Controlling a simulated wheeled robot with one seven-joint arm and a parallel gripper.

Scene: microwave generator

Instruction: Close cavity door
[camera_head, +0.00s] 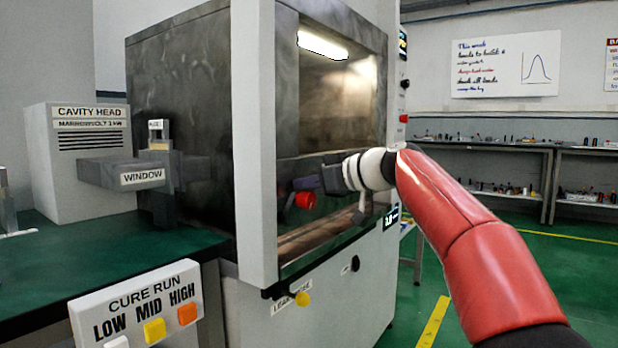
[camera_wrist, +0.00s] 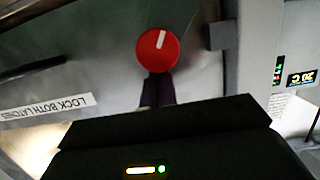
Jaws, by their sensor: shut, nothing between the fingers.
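The cavity (camera_head: 345,90) is a dark metal box with a lit inside, standing behind a pale upright post (camera_head: 255,140). A red knob (camera_head: 305,200) shows low at its front. My red arm comes in from the right, and my gripper (camera_head: 306,183) is shut beside the knob. In the wrist view the round red knob (camera_wrist: 157,49) with a white mark is just beyond my shut fingertips (camera_wrist: 157,78); I cannot tell whether they touch. A grey metal panel (camera_wrist: 85,65), seemingly the door, carries an upside-down "LOCK BOTH LATCHES" label (camera_wrist: 48,106). The door's exact angle is unclear.
A green bench (camera_head: 90,260) at left bears the cavity head box (camera_head: 85,160) and the window arm (camera_head: 140,176). A cure run button panel (camera_head: 140,310) is at lower left. Shelves (camera_head: 480,165) stand behind, with open green floor at right.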

